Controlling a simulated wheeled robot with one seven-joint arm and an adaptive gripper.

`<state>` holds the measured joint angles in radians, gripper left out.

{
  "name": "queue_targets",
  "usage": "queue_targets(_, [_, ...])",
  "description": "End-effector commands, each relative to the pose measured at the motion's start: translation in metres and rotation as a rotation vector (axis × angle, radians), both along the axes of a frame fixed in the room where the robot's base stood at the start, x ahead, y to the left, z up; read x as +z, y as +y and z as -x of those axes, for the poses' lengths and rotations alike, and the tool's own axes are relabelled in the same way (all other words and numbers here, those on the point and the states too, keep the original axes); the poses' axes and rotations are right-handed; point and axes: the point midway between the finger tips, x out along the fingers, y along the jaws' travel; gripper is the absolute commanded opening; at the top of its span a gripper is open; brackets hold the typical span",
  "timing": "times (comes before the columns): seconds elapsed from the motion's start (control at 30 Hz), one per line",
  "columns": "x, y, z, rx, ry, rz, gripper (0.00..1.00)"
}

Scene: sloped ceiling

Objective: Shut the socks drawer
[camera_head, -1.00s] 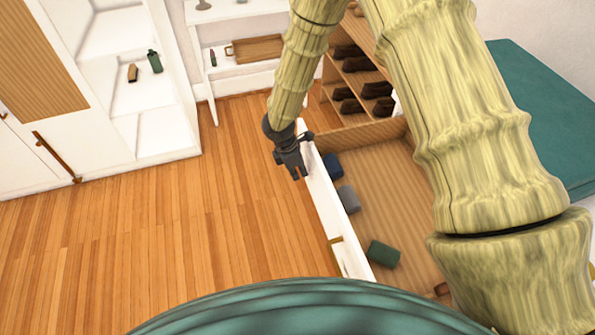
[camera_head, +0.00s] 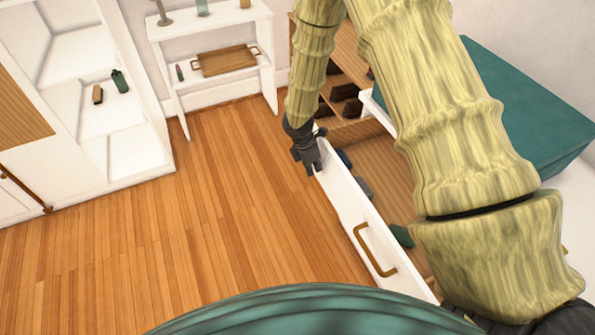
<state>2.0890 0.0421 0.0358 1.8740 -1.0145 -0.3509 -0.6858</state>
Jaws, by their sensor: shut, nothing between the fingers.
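The socks drawer is pulled out, with its white front (camera_head: 350,205) facing left and a brass handle (camera_head: 374,250) on that face. Inside its wooden box (camera_head: 378,158) lie rolled socks: a dark blue one (camera_head: 344,157), a grey one (camera_head: 364,187) and a green one (camera_head: 402,236). My gripper (camera_head: 313,170) is shut and empty. It points down at the far end of the drawer front, on its outer side, close against the white panel; whether it touches cannot be told. My arm hides part of the drawer's right side.
A shoe rack (camera_head: 340,95) stands just beyond the drawer. A white shelf unit (camera_head: 215,75) with a wooden tray (camera_head: 225,61) stands at the back. An open white cabinet (camera_head: 137,145) is at left. A teal-covered bed (camera_head: 510,105) is at right. The wooden floor (camera_head: 200,220) is clear.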

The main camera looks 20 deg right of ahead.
Motion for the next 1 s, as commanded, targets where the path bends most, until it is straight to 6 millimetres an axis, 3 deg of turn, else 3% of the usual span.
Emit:
queue_targets(0.6, [0.001, -0.117, -0.009, -0.003, -0.001, -0.001, 0.00])
queue_targets(1.0, [0.000, -0.167, -0.013, -0.001, 0.000, -0.001, 0.00])
